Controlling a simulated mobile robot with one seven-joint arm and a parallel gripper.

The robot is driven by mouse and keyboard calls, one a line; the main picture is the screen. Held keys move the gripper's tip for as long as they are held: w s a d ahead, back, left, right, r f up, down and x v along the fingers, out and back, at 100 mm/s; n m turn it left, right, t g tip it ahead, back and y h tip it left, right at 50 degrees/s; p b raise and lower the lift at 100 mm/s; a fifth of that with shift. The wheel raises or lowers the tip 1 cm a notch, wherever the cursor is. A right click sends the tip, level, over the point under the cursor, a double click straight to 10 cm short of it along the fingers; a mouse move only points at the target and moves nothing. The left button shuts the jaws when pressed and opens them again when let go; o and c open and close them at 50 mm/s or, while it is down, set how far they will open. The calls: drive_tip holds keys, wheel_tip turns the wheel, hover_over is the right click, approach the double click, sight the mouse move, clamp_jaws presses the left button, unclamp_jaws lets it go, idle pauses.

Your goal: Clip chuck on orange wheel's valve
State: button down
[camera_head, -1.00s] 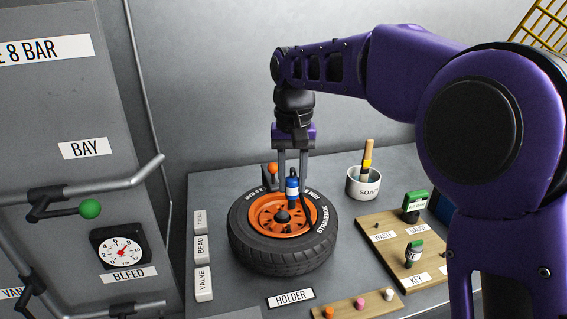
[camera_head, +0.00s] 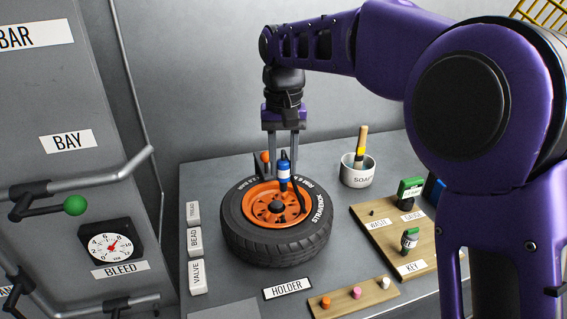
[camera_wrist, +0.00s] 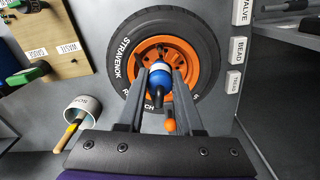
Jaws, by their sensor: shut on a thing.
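The orange wheel (camera_head: 261,219) lies flat on the bench inside a black tyre (camera_head: 250,247); it also shows in the wrist view (camera_wrist: 207,64). My gripper (camera_head: 283,164) is shut on the blue chuck (camera_head: 284,184), which has a white band and a dark top. The chuck is upright above the far part of the rim. In the wrist view the chuck (camera_wrist: 160,78) sits between my two finger ends. A black curved piece (camera_head: 298,206) lies beside it, over the rim's right side. I cannot clearly make out the valve or whether the chuck touches it.
An orange-knobbed post (camera_head: 265,157) stands close behind the tyre. A soap bowl (camera_head: 357,175) with a brush is behind right. A wooden board (camera_head: 384,235) with small items lies right, and a peg strip (camera_head: 340,301) in front. Label blocks (camera_head: 195,243) stand left.

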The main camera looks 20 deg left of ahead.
sight(284, 185)
drive_tip(key=shift+f+b, duration=1.25)
drive_tip(key=shift+f, duration=1.45)
drive_tip(key=shift+p, duration=0.6)
drive_tip(key=shift+f, duration=0.4)
drive_tip(key=shift+p, duration=0.7)
idle(0.5)
drive_tip(key=shift+f+b, duration=0.45)
drive_tip(key=shift+f, duration=0.35)
drive_tip(key=c, duration=0.5)
unclamp_jaws()
drive_tip(key=shift+r, duration=0.1)
